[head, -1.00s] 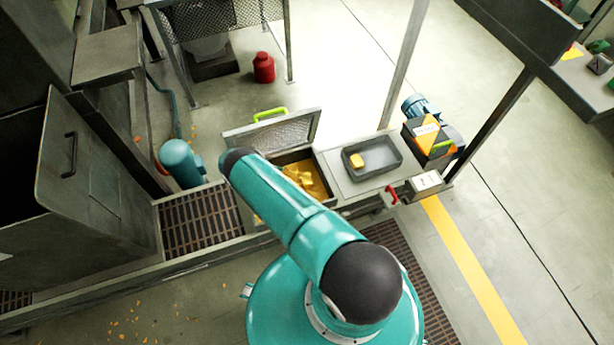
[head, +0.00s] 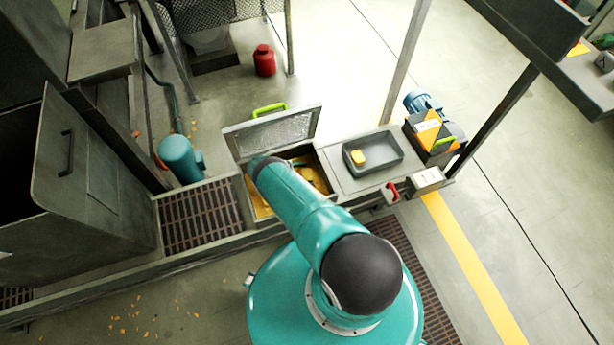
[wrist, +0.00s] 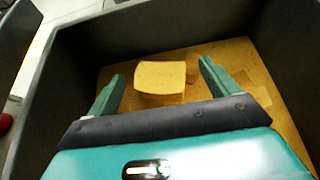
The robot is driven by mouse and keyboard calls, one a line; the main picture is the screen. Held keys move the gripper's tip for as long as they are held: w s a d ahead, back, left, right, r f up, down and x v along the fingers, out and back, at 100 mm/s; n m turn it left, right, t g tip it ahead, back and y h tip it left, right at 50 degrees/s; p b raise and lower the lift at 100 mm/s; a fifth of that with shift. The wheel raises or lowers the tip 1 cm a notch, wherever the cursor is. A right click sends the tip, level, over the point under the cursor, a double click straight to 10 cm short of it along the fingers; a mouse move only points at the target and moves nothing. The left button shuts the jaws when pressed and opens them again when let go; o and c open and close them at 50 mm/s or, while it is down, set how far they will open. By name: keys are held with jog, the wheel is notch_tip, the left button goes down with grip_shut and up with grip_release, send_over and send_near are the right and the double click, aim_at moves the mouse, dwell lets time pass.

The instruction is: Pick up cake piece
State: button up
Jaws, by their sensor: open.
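In the wrist view a yellow cake piece (wrist: 161,78) lies on the yellow-brown floor of a dark-walled bin (wrist: 172,33). My gripper (wrist: 160,82) is open, with one teal finger on each side of the piece in the picture. I cannot tell how far above the piece the fingertips are. In the head view my arm reaches over the open bin (head: 322,190) and hides part of it and my gripper. Another yellow piece (head: 358,157) lies in a grey tray (head: 395,160) to the right of the bin.
The bin's lid (head: 275,135), with a green handle (head: 269,110), stands open behind it. An orange-and-black box (head: 432,136) and a red handle (head: 391,192) are to the right. A teal motor (head: 178,157) is to the left. The bin walls surround my gripper.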

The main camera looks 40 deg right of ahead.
jog(key=c, duration=1.1)
jog(key=shift+r, duration=0.2)
